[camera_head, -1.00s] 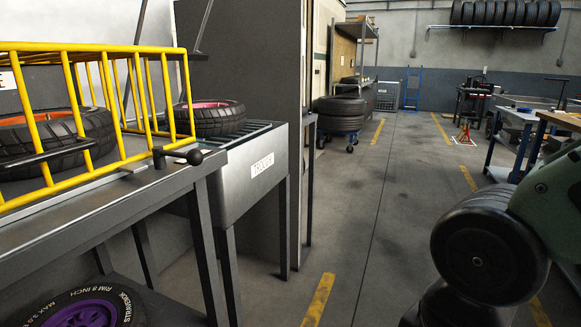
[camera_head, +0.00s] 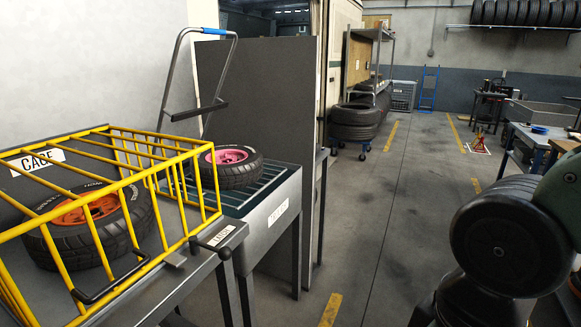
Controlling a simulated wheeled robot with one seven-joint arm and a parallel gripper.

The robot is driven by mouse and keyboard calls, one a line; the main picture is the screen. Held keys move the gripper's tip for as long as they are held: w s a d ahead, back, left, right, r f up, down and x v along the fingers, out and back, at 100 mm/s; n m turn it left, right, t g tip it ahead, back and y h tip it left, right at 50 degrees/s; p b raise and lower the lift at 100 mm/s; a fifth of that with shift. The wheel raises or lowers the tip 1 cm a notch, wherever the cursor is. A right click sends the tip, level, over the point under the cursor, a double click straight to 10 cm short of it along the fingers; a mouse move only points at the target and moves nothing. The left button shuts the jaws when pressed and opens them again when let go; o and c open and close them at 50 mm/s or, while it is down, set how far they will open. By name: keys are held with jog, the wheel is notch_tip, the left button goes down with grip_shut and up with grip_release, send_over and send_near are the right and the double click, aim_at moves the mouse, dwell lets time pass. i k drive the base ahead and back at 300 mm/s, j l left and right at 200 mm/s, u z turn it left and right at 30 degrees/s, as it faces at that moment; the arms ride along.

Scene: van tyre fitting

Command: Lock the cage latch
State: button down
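The yellow barred cage (camera_head: 155,145) stands on a grey bench at the left. A tyre with an orange rim (camera_head: 88,210) lies inside it. A black bar handle (camera_head: 112,284) is on the cage's near side. The latch (camera_head: 210,246) is a short dark lever with a black knob at the cage's near right corner, beside a small white label. The lever sticks out to the right, away from the bars. I cannot tell how it engages the cage. My gripper is out of view.
A grey trough (camera_head: 262,226) stands right of the cage, with a pink-rimmed tyre (camera_head: 230,167) at its far end. A tall grey panel (camera_head: 275,100) rises behind. The floor aisle (camera_head: 400,220) is clear. A tyre stack (camera_head: 355,122) stands on a blue dolly further back.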

aim_at(224, 253)
jog(key=i+j+u, duration=0.25)
jog(key=i, duration=0.25)
jog(key=i+j+u, duration=0.1)
jog(key=i+u, duration=0.15)
jog(key=i, duration=0.25)
